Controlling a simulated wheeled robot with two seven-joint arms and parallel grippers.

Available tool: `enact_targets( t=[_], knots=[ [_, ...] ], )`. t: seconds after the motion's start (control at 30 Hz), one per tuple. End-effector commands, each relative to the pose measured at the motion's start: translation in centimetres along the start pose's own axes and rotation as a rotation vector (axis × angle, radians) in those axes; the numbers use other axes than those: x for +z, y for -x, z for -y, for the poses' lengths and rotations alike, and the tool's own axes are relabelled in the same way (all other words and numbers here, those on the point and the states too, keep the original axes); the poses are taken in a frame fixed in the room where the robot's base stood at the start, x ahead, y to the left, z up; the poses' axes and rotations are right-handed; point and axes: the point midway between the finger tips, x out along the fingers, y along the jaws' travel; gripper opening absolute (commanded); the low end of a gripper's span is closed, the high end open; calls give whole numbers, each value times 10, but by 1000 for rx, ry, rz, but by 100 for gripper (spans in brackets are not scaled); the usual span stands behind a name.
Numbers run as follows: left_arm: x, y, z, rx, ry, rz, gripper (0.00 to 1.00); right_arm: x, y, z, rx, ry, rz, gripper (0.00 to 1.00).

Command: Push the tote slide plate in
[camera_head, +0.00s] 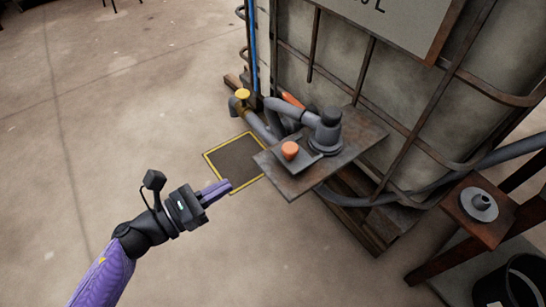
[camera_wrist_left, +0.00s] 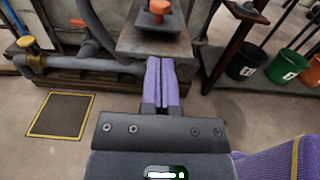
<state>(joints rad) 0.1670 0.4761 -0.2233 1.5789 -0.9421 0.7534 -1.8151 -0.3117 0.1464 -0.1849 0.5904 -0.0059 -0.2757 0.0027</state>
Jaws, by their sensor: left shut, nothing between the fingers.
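The tote (camera_head: 330,50), a big caged container, stands at the back. A small dark grey slide plate (camera_head: 309,162) with an orange knob (camera_head: 290,150) sticks out below a grey valve body (camera_head: 327,130), over a wider brown metal shelf (camera_head: 290,184). The knob also shows at the top of the left wrist view (camera_wrist_left: 160,8). My left gripper (camera_head: 229,187) is shut and empty, to the left of the shelf and apart from the knob. Its purple fingers show together in the left wrist view (camera_wrist_left: 161,82), pointing toward the shelf. My right gripper is not in view.
A yellow-edged dark floor square (camera_head: 236,162) lies left of the shelf. A pipe with a yellow handle (camera_head: 242,94) runs beside it. At right stand a rusty stand (camera_head: 478,210) and a black bucket (camera_head: 510,287). The floor at left is clear.

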Motion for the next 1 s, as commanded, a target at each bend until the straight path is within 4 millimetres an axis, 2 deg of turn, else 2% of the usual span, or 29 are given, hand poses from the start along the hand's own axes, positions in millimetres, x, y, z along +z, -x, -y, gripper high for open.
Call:
enact_targets(
  t=[0.3, 0.5, 0.7, 1.0],
  knots=[
    [-2, -70, 0, 0, 2, 3, 0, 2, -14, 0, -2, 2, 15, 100],
    [-2, -105, 0, -1, 3, 2, 0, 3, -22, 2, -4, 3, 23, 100],
    [-1, -120, 0, 0, 3, 1, 0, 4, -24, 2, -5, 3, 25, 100],
    [0, -121, 0, 1, 2, 0, 0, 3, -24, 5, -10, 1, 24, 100]
  ],
)
